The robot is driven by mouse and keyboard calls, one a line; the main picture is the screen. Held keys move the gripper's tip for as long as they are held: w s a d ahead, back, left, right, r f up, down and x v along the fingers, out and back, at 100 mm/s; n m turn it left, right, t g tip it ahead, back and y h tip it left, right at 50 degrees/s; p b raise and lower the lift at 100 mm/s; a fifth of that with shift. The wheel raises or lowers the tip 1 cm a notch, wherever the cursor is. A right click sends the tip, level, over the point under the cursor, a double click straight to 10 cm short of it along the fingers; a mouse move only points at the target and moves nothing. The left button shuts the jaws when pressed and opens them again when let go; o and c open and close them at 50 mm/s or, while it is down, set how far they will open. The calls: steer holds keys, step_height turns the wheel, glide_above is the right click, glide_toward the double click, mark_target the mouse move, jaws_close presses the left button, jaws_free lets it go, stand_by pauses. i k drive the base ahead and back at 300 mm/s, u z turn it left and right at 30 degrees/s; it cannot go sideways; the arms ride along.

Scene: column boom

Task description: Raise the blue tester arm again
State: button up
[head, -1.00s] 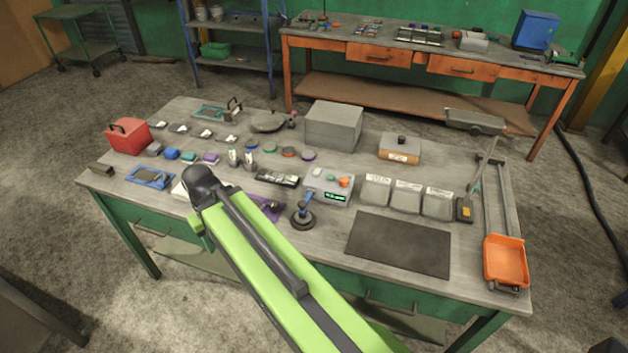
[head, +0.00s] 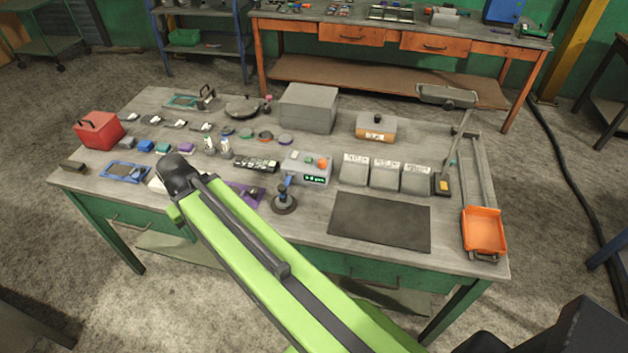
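A small blue arm (head: 286,186) stands above a round dark base (head: 284,205) near the table's front middle. It looks roughly upright, but its exact tilt is too small to tell. A grey box with a green lit display (head: 306,168) is just behind it. My bright green arm reaches in from the bottom and ends at a dark joint left of the blue arm, apart from it in the picture. My gripper is not visible; it seems hidden below or behind that joint.
The grey worktable (head: 355,268) carries a red box (head: 98,130), a grey block (head: 308,108), several grey bins (head: 385,174) and an orange tray (head: 484,232) at right. A dark mat (head: 380,222) lies bare at the front. Several small parts crowd the left half.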

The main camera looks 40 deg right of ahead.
mark_target(281, 188)
steer(key=k, duration=1.2)
steer(key=u, duration=0.1)
steer(key=i, duration=0.8)
steer(key=u, duration=0.5)
